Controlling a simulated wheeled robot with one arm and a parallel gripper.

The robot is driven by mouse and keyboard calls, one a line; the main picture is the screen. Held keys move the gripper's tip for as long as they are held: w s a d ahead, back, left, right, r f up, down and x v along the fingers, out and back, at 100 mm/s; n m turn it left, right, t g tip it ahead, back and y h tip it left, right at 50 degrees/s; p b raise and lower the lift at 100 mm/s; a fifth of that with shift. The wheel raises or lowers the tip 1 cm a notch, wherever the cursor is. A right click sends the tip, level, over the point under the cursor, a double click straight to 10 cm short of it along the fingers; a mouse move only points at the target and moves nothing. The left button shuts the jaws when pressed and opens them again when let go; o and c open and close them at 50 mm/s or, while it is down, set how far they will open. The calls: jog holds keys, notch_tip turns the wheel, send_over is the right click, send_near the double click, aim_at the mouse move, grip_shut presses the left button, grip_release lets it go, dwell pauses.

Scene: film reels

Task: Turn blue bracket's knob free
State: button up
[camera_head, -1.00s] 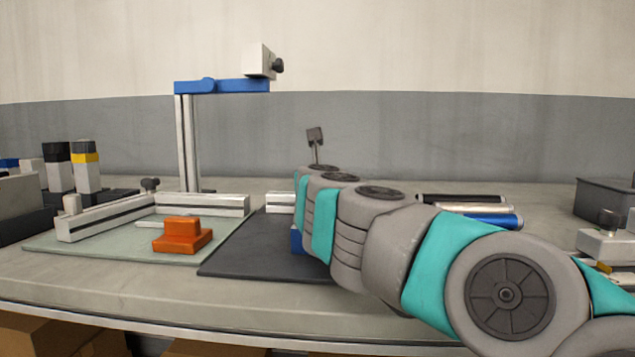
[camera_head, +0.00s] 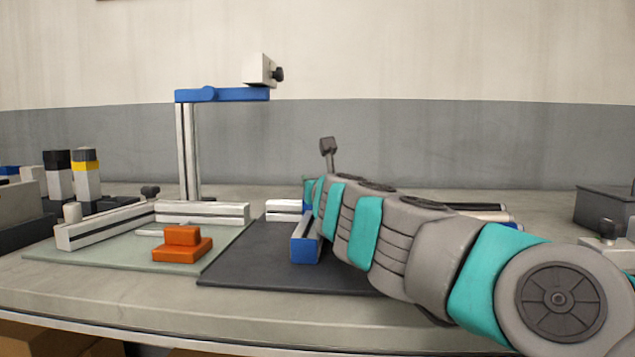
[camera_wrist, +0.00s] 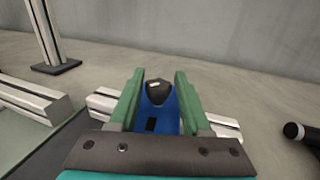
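The blue bracket (camera_head: 305,247) stands on the dark mat in the head view, partly hidden by my arm. In the wrist view the blue bracket (camera_wrist: 167,115) lies between my fingers, against a pale rail. Its black knob (camera_wrist: 158,92) shows between the two green fingers, with a narrow gap visible on each side. My gripper (camera_wrist: 160,72) is open around the line of the knob. I cannot tell how far the fingertips are from it in depth. In the head view my arm hides the knob and most of the gripper.
A dark mat (camera_head: 240,262) and a pale green mat (camera_head: 120,250) with an orange block (camera_head: 180,246) lie to the left. A tall post (camera_head: 189,150) carries a blue arm (camera_head: 222,95). Cylinders lie behind my arm. A grey bin (camera_head: 605,205) stands far right.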

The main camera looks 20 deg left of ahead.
jog(key=shift+o, duration=1.1)
jog(key=shift+s, duration=0.1)
jog(key=b+v, duration=0.1)
jog(key=v, duration=0.5)
jog(key=shift+s+d, duration=0.15)
jog(key=shift+s, duration=0.25)
jog(key=shift+s+d, duration=0.3)
jog(key=shift+s, duration=0.05)
jog(key=shift+w+r, duration=0.1)
